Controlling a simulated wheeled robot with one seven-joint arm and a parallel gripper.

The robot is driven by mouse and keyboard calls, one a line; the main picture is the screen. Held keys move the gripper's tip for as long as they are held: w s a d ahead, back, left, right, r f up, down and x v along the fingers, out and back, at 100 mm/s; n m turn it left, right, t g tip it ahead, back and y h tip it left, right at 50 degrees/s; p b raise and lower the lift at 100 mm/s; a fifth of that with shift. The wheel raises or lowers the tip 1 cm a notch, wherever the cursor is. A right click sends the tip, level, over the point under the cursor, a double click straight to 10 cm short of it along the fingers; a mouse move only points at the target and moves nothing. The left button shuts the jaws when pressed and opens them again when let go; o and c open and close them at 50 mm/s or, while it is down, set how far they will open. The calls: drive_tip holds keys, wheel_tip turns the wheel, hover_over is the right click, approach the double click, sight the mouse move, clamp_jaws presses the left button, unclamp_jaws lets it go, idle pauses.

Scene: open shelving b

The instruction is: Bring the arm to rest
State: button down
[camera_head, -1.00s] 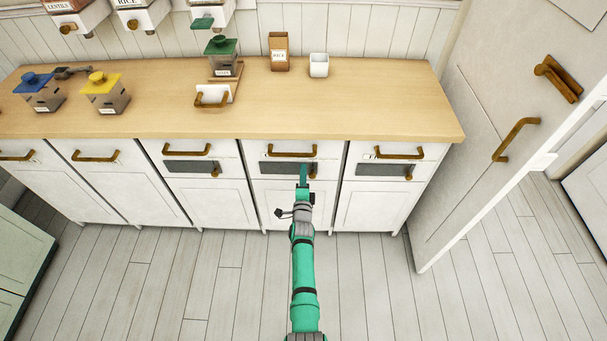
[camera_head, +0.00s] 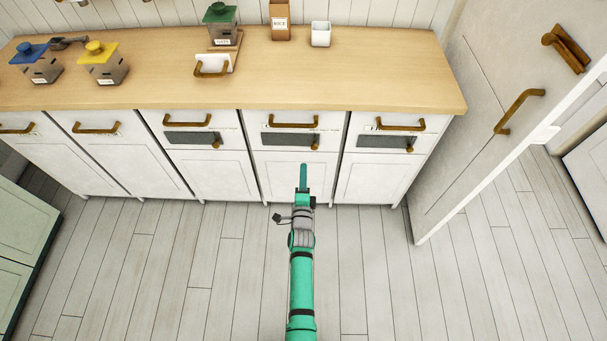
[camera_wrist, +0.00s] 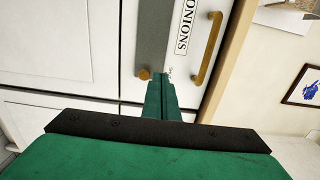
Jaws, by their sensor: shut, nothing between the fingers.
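My gripper (camera_head: 304,172) is at the end of my green arm, which reaches forward from the bottom of the head view. Its fingers are together and hold nothing. The fingertips appear in front of a white cabinet (camera_head: 293,180) in the lower row. In the wrist view the shut fingers (camera_wrist: 166,85) point toward a drawer front marked ONIONS (camera_wrist: 178,40). I cannot tell the exact gap to it.
A wooden counter (camera_head: 340,85) carries a green-lidded grinder (camera_head: 222,30), blue and yellow-lidded boxes, a RICE box (camera_head: 280,20) and a white cup (camera_head: 320,34). Brass handles (camera_head: 290,122) stick out from the drawers. A tall white door (camera_head: 490,120) stands at right. Floor is clear.

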drive_tip(key=shift+s, duration=0.45)
drive_tip(key=s+r+n+g, duration=0.1)
drive_tip(key=s+n, duration=0.8)
drive_tip(key=s, duration=2)
drive_tip(key=s+d+r+n+g, duration=0.1)
drive_tip(key=s+r+n, duration=0.8)
drive_tip(key=s+r, duration=0.6)
drive_tip(key=shift+s+d+r+g, duration=0.3)
drive_tip(key=shift+s+d, duration=0.1)
drive_tip(key=shift+s, duration=0.85)
